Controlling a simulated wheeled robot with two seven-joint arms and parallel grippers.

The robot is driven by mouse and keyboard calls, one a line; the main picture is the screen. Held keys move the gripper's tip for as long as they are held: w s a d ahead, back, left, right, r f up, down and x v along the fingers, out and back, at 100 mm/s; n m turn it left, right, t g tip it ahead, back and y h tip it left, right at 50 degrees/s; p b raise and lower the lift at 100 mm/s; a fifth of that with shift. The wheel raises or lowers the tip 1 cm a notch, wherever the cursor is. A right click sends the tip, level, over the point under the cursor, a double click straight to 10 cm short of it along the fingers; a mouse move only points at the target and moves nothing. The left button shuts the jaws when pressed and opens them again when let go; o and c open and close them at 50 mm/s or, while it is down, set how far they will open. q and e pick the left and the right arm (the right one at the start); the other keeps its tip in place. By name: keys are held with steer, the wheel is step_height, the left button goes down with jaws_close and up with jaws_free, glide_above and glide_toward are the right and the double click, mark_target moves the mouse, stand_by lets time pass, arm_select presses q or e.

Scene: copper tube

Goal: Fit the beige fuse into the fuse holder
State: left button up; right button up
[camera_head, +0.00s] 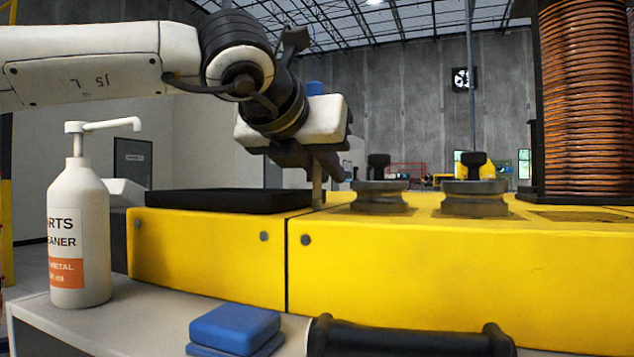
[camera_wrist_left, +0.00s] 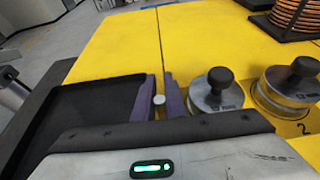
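My left gripper (camera_head: 317,172) reaches in from the left and points down over the yellow bench, just right of the black tray. In the left wrist view its two purple fingers (camera_wrist_left: 161,98) stand close on either side of a small pale cylinder (camera_wrist_left: 158,101), which I take to be the beige fuse. The cylinder also shows upright below the gripper in the head view (camera_head: 317,190). Its lower end is near the bench top; contact is unclear. No part is clearly identifiable as the fuse holder. My right gripper is not in view.
The black tray (camera_head: 225,196) looks empty. Two round metal fittings with black knobs, one nearer (camera_head: 380,196) and one farther right (camera_head: 475,198), stand on the yellow bench (camera_head: 450,260). A copper coil (camera_head: 585,100) rises behind. A cleaner bottle (camera_head: 78,235) and blue box (camera_head: 235,328) are in front.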

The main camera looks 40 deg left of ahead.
arm_select(q)
jaws_close()
